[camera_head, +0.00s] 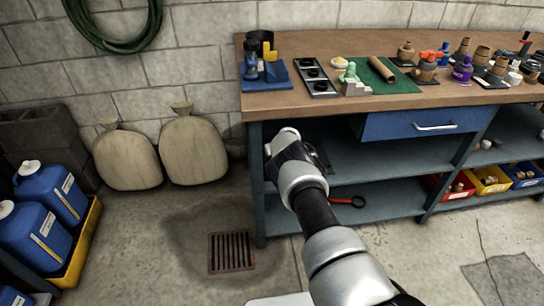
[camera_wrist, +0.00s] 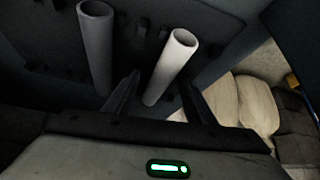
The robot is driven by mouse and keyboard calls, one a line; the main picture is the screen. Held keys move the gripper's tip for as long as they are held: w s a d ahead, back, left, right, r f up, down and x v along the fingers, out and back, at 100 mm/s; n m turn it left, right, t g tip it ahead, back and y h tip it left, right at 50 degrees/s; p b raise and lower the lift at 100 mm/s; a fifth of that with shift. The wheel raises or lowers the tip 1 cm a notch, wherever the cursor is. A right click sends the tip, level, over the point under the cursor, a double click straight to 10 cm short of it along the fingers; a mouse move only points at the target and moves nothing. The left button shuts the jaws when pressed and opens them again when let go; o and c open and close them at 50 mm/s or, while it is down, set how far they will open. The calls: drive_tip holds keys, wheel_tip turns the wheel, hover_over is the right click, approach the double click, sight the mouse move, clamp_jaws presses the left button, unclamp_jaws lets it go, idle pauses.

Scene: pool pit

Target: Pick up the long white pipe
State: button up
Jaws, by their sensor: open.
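The long white pipe (camera_wrist: 171,66) shows in the wrist view as a hollow tube with its open end toward the upper right. My gripper (camera_wrist: 159,88) is open, with one dark finger on each side of the lower part of the white pipe. I cannot tell whether either finger touches it. In the head view my arm reaches to the front of the workbench's lower shelves, and I cannot make out the white pipe there.
A dark grey pipe (camera_wrist: 97,48) stands left of the white one. The wooden workbench (camera_head: 440,98) has shelves and a blue drawer (camera_head: 422,124). Two sacks (camera_head: 127,160) lean on the wall. Blue jugs (camera_head: 38,236) stand left. A floor drain (camera_head: 231,252) lies in front.

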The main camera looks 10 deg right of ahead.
drive_tip(key=shift+s, duration=0.1)
drive_tip(key=shift+c, duration=0.4)
drive_tip(key=c, duration=1.1)
